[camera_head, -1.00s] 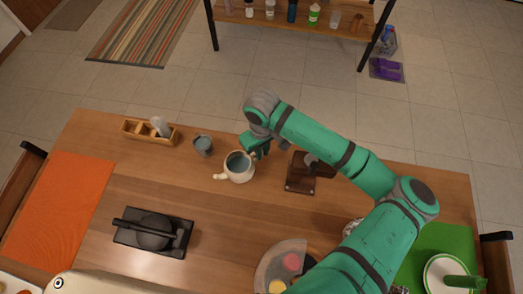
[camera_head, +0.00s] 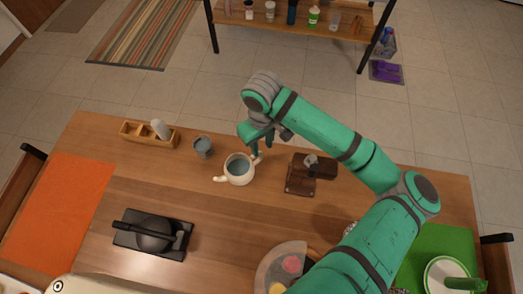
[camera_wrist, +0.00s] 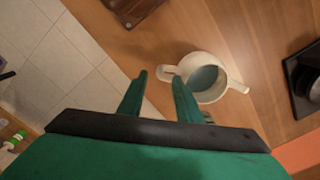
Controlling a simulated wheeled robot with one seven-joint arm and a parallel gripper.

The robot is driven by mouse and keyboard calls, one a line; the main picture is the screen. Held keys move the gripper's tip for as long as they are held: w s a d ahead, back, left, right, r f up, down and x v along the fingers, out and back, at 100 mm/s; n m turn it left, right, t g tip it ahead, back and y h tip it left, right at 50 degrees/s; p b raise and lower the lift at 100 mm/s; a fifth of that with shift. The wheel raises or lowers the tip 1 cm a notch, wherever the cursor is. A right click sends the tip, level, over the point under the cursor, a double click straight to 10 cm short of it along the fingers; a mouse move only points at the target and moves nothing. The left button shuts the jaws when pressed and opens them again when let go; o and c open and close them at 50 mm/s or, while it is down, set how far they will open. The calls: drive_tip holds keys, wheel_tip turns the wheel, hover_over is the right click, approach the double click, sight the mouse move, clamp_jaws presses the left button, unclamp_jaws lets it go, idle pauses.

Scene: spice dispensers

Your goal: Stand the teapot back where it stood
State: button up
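The cream teapot (camera_head: 238,170) stands upright on the wooden table (camera_head: 215,215), with its spout to the left and its handle to the right. Its open top shows a grey-blue inside. In the wrist view the teapot (camera_wrist: 208,77) is just beyond my fingers, with its handle toward them. My gripper (camera_head: 260,144) is above the handle in the head view. In the wrist view my gripper (camera_wrist: 158,78) has its two green fingers apart, with the handle showing near the gap between the tips. No grip on the handle shows.
A grey-blue cup (camera_head: 203,147) and a wooden caddy (camera_head: 149,134) stand left of the teapot. A dark brown device (camera_head: 302,178) is close on the right. A black tray (camera_head: 153,234) lies nearer the front left. The table's far edge is behind the teapot.

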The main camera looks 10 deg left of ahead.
wheel_tip(320, 180, up, 6)
drive_tip(key=shift+f, duration=0.15)
idle(0.6)
